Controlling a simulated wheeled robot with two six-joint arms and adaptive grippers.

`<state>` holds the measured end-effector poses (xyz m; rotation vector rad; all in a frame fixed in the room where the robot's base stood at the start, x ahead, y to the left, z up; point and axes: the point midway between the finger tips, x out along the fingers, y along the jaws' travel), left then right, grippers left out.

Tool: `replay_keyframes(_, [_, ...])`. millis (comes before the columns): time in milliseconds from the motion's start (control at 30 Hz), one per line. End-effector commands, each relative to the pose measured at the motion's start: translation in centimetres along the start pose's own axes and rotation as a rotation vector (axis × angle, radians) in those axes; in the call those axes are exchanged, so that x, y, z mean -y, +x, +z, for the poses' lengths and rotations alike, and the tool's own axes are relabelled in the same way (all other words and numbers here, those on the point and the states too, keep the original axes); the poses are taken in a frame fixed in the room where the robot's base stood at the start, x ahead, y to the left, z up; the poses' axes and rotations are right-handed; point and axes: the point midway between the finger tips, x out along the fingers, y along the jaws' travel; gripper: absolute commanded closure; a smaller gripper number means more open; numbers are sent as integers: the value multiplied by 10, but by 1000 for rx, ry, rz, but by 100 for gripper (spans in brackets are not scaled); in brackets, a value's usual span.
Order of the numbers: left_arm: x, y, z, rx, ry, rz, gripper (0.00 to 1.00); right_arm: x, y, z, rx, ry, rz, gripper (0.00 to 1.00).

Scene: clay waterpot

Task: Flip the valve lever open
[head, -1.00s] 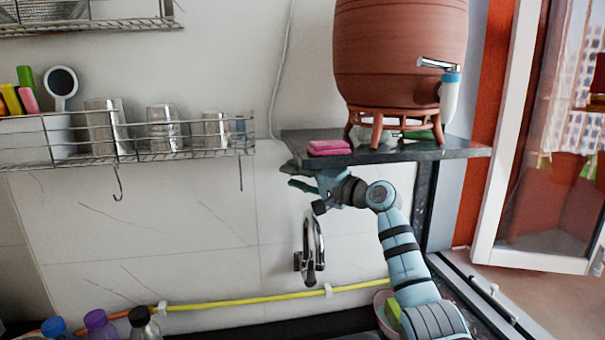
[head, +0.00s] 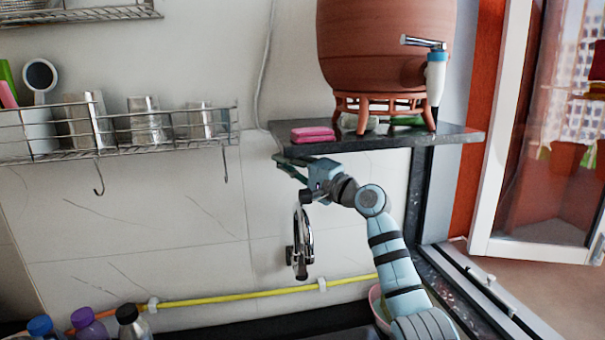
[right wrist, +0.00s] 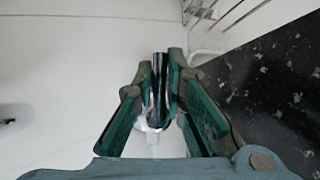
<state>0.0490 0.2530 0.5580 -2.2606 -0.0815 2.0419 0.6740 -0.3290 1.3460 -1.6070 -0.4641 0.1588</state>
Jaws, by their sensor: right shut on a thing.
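The clay pot (head: 386,45) stands on a stand on the dark shelf. Its white tap (head: 436,84) has a blue collar and a chrome lever (head: 423,42) that points left, nearly level. My right gripper (head: 283,166) is at the shelf's left front corner, well below and left of this lever and apart from it. In the right wrist view the gripper (right wrist: 158,75) is shut on a shiny dark metal bar (right wrist: 159,92) with a pale part below it. I cannot tell what the bar belongs to. My left gripper is not in view.
The dark shelf (head: 455,138) carries a pink sponge (head: 312,134). A chrome faucet (head: 303,245) is on the wall just below my right gripper. A wire rack (head: 135,148) with metal cups is at left. An open window stands at right.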

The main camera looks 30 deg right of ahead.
Motion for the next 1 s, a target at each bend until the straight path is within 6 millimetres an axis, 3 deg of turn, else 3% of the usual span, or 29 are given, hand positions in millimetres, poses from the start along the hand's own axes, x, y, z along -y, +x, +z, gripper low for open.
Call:
replay_keyframes(233, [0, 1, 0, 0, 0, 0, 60, 3, -1, -3, -8, 17, -15, 100])
replay_keyframes(267, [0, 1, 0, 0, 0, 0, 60, 3, -1, -3, -8, 17, -16, 85])
replay_keyframes(367, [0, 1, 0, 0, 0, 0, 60, 3, -1, -3, -8, 16, -15, 69])
replay_keyframes(667, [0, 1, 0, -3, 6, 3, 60, 3, -2, -4, -9, 14, -13, 69])
replay_keyframes(700, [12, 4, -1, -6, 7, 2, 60, 2, -5, -5, -11, 13, -13, 69])
replay_keyframes(833, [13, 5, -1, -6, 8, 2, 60, 1, -25, -6, -14, 10, -13, 69])
replay_keyframes(1000, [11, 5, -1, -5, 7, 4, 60, -1, -74, -9, -11, 15, -14, 69])
